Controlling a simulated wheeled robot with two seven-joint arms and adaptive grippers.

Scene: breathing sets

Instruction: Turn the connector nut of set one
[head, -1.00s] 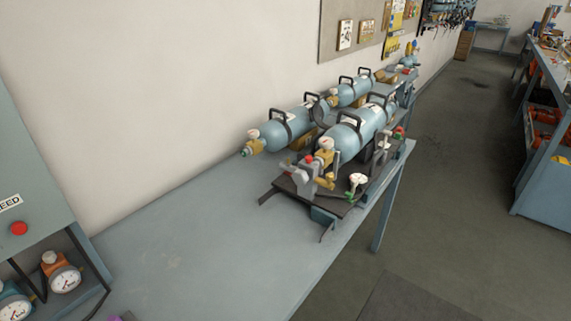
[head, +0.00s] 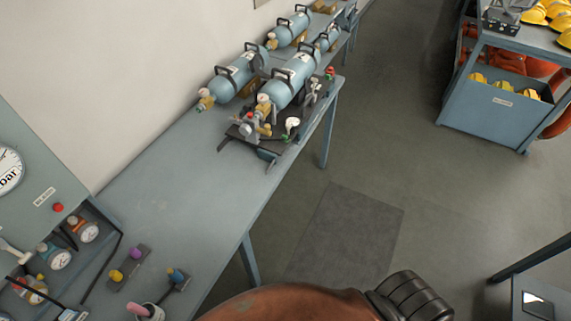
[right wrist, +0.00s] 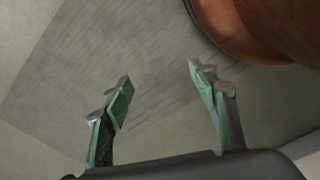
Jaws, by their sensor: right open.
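Several blue breathing-set cylinders with black handles lie on the long blue-grey bench in the head view. The nearest set (head: 290,80) rests on a dark stand (head: 259,143), with brass, red and green fittings at its near end. Another cylinder (head: 233,80) lies to its left with a brass valve (head: 205,100). I cannot tell which is set one, and the connector nut is too small to pick out. My right gripper (right wrist: 160,85) shows in the right wrist view, open and empty above the floor, away from the sets. My left gripper is not in view.
The bench top (head: 190,165) is clear between the sets and the near left panel (head: 40,185) with gauges. Small coloured-knob fittings (head: 130,265) stand at its near end. A grey mat (head: 345,235) lies on the floor. A blue bin (head: 495,105) stands at the upper right.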

